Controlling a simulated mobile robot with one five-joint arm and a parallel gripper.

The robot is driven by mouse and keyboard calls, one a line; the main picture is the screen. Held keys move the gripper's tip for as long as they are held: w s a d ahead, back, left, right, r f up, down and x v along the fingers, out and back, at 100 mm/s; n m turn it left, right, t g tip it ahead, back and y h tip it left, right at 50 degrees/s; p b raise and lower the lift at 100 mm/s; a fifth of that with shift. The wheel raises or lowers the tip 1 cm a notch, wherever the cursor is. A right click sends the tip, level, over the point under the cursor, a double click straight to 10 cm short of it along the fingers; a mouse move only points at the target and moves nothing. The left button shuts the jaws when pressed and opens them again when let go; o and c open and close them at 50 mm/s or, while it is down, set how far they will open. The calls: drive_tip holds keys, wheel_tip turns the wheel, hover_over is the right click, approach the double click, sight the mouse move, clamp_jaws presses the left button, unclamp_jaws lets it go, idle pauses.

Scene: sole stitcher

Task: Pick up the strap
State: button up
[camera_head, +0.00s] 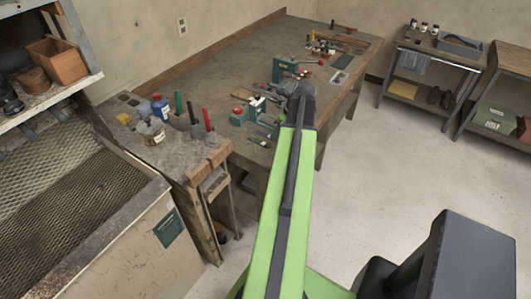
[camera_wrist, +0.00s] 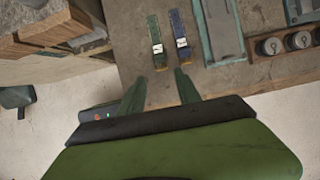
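Two straps lie side by side on the workbench in the wrist view. One is a green strap (camera_wrist: 154,36) and the other a blue strap (camera_wrist: 180,34), each with a silver buckle and a tan end near the bench edge. My gripper (camera_wrist: 160,80) has its two dark green fingers apart, with nothing between them. The fingertips appear just short of the straps' near ends, the left finger to the left of the green strap and the right one below the blue strap. In the head view my green arm hides the gripper, and I cannot make out the straps clearly.
The workbench (camera_head: 212,76) carries tools and a green vise-like device (camera_head: 284,68). In the wrist view a teal tray (camera_wrist: 221,32) lies right of the straps, with round metal parts (camera_wrist: 271,46) beyond. A wooden structure (camera_wrist: 45,30) stands left. Open floor (camera_head: 385,165) lies to the right.

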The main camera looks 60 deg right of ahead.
sight(270, 145)
drive_tip(key=b+x, duration=0.2)
drive_tip(key=x, duration=0.2)
drive_tip(key=shift+s, duration=0.1)
drive_tip(key=shift+r, duration=0.1)
drive_tip(key=b+x, duration=0.5)
drive_tip(key=shift+d+f, duration=0.1)
drive_tip(key=shift+f, duration=0.2)
drive_tip(key=shift+r, duration=0.2)
clamp_jaws()
